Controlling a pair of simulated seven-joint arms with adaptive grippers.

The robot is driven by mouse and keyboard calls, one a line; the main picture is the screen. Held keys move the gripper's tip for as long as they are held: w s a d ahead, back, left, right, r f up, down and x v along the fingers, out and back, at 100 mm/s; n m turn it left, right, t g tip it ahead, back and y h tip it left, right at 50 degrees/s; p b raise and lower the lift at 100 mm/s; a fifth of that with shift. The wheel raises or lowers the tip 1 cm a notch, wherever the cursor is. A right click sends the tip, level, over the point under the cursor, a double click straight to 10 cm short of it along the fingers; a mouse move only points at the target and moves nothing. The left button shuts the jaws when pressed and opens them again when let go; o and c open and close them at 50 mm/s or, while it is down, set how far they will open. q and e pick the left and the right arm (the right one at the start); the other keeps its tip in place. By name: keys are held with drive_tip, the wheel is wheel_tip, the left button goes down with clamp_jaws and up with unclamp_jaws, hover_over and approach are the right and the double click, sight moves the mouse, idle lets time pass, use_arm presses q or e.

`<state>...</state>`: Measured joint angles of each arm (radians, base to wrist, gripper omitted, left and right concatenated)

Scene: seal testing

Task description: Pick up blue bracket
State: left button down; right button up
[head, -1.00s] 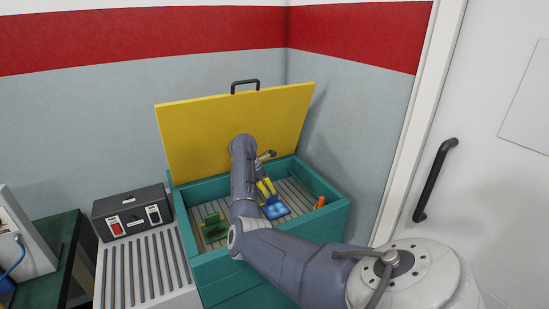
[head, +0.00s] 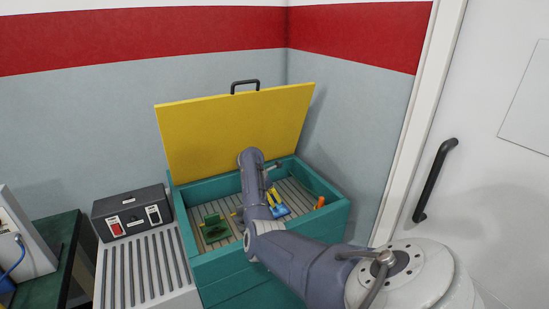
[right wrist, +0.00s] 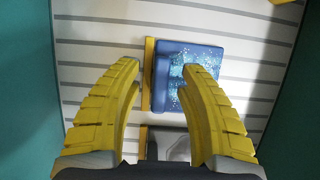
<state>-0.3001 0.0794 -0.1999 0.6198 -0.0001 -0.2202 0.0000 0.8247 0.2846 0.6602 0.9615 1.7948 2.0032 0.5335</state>
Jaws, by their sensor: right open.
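The blue bracket (head: 281,211) lies on the slatted floor of the teal box, partly hidden by my right arm and fingers in the head view. In the right wrist view it is a speckled blue plate (right wrist: 206,62) with a raised blue ridge on its left side. My right gripper (right wrist: 160,67) is open, with its yellow fingers spread above the ridge. The right fingertip overlaps the plate in the picture; I cannot tell whether it touches. In the head view the right gripper (head: 271,198) points down into the box. My left gripper is not in view.
The teal box (head: 225,262) has side walls close around the work area and a raised yellow lid (head: 210,125) behind. A green bracket (head: 214,229) lies left and an orange piece (head: 320,202) right. A black switch box (head: 130,212) stands outside, left.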

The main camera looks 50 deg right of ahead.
clamp_jaws()
idle(0.6)
drive_tip(key=shift+r, duration=5.05)
drive_tip(key=shift+r, duration=2.05)
